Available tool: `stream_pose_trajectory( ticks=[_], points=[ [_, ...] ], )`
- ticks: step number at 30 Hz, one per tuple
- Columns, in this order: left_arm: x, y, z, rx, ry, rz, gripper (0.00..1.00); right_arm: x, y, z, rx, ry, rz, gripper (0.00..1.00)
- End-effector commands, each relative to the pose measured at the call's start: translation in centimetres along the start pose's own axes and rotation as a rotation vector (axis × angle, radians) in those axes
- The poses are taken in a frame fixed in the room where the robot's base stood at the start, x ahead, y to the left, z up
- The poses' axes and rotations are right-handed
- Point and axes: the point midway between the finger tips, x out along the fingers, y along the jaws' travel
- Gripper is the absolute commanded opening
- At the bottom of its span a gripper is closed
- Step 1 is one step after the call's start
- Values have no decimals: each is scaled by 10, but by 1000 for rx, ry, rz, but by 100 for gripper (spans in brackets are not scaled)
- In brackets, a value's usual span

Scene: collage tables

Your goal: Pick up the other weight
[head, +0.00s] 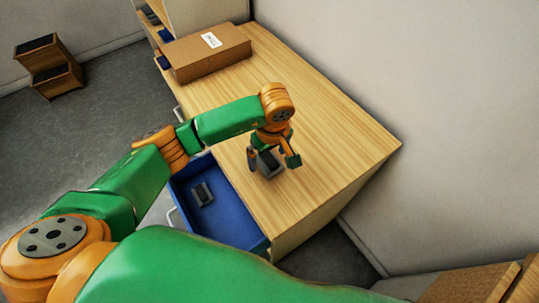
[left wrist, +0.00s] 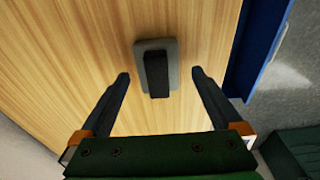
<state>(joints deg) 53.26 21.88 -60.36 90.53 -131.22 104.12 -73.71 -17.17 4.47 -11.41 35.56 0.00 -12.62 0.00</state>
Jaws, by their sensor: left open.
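A dark weight with a grey base (head: 269,166) lies on the wooden tabletop near its front edge. In the left wrist view this weight (left wrist: 157,72) shows as a black bar on a grey plate, between and slightly beyond the fingertips. My left gripper (head: 272,160) is open and points down at it, one finger on each side; neither finger visibly touches it. It also shows in the left wrist view (left wrist: 161,76). A second dark weight (head: 201,194) lies in the open blue drawer (head: 240,229). My right gripper is not in view.
A brown cardboard box (head: 212,50) with a white label lies at the far end of the wooden table (head: 325,120). The tabletop right of my gripper is clear up to the wall.

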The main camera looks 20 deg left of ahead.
Motion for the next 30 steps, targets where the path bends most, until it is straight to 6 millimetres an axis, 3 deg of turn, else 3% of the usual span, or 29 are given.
stream_pose_trajectory(
  ticks=[3, 9, 11, 18, 21, 30],
  points=[
    [14, 0, 0, -1, 0, -1, 100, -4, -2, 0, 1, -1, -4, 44],
    [16, 0, 0, 0, 0, 2, 100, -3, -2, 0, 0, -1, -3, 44],
    [16, 0, 0, -1, 0, 2, 86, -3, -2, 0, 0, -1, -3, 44],
    [16, 0, -1, -1, 0, 2, 22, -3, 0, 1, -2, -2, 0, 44],
    [16, 0, -1, -2, 0, 2, 0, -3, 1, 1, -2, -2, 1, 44],
    [15, 0, -1, -2, 0, 3, 0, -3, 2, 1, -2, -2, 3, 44]
  ],
)
